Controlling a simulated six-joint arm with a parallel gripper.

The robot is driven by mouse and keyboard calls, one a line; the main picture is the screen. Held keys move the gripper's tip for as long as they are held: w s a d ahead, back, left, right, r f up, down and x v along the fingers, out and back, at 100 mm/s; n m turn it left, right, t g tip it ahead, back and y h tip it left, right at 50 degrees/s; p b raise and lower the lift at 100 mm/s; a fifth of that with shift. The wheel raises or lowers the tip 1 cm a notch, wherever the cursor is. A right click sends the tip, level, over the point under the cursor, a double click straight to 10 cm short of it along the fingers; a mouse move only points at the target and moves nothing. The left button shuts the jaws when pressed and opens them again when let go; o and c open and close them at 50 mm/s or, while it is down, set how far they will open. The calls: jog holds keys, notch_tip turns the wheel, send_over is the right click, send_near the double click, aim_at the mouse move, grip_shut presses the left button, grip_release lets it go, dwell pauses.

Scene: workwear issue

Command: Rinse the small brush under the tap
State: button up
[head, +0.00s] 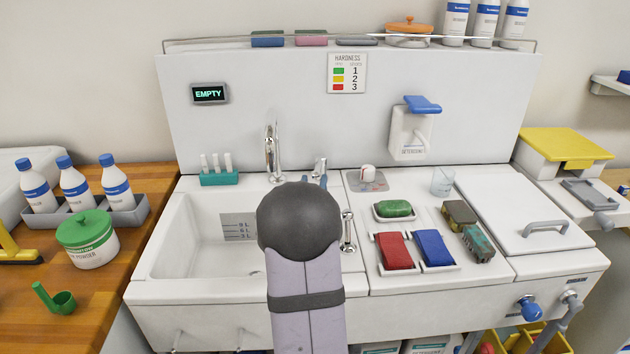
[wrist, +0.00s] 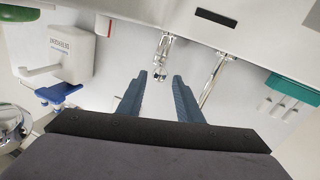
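A teal block with dark, rough sides (head: 478,243), apparently the small brush, lies on the right-hand counter. The chrome tap (head: 272,150) arches over the back of the sink; I see no water running. It also shows in the wrist view (wrist: 214,78), right of my fingers. My gripper (wrist: 160,75) is open, its two blue fingers apart with nothing held between them. Beyond the fingertips is a small chrome fitting (wrist: 164,50), also seen at the sink's back edge (head: 319,167). In the head view my arm hides most of my gripper and part of the sink (head: 185,250).
A teal rack with white tubes (head: 219,178) stands behind the sink. The detergent dispenser (head: 410,132) hangs right of the tap. Green soap (head: 393,209), a red block (head: 394,250), a blue block (head: 434,247) and a brown-grey block (head: 459,214) lie on the right counter.

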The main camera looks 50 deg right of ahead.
jog(key=shift+s+a, duration=0.15)
jog(key=shift+a, duration=0.1)
jog(key=c, duration=0.7)
jog(key=shift+w+a+r+n+g+p, duration=0.35)
jog(key=shift+w+a+n+p, duration=0.15)
jog(key=shift+n+p, duration=0.4)
grip_shut()
jog(key=a+n+g+h+p, duration=0.1)
jog(key=a+n+g+p, duration=0.2)
jog(key=a+n+p, duration=0.3)
jog(key=shift+w+a+r+n+p, duration=0.2)
jog(key=shift+a+n+p, duration=0.2)
jog(key=shift+n+p, duration=0.9)
